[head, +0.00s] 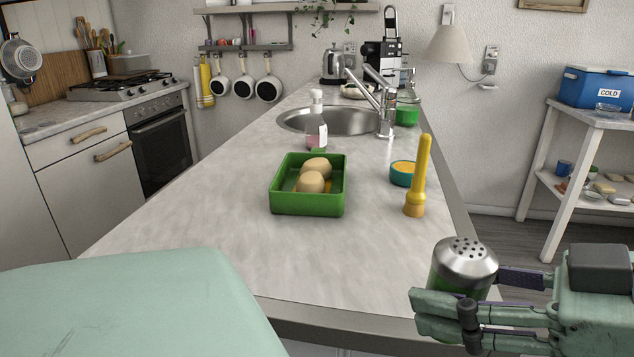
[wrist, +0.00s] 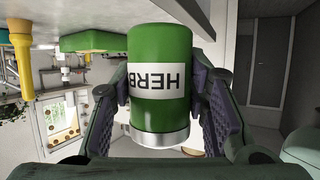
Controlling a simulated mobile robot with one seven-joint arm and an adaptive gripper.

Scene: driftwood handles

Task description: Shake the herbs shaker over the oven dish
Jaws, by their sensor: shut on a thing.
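The herbs shaker (head: 464,264) is green with a silver perforated cap and a white label; its label, partly reading HERB, shows in the wrist view (wrist: 163,85). My gripper (head: 475,305) is shut on it, with a finger on each side in the wrist view (wrist: 168,100). In the head view the shaker is roughly upright, cap up, at the lower right by the counter's edge. The green oven dish (head: 306,203) stands on the counter, left of and beyond my gripper, well apart from the shaker. It holds potato-like pieces (head: 311,181) and something yellow.
A yellow pestle-like tool (head: 419,178) stands upright on the counter between dish and gripper, beside a small teal bowl (head: 403,173). A soap bottle (head: 316,125) stands behind the dish, before the sink (head: 330,119). The counter (head: 190,200) left of the dish is clear.

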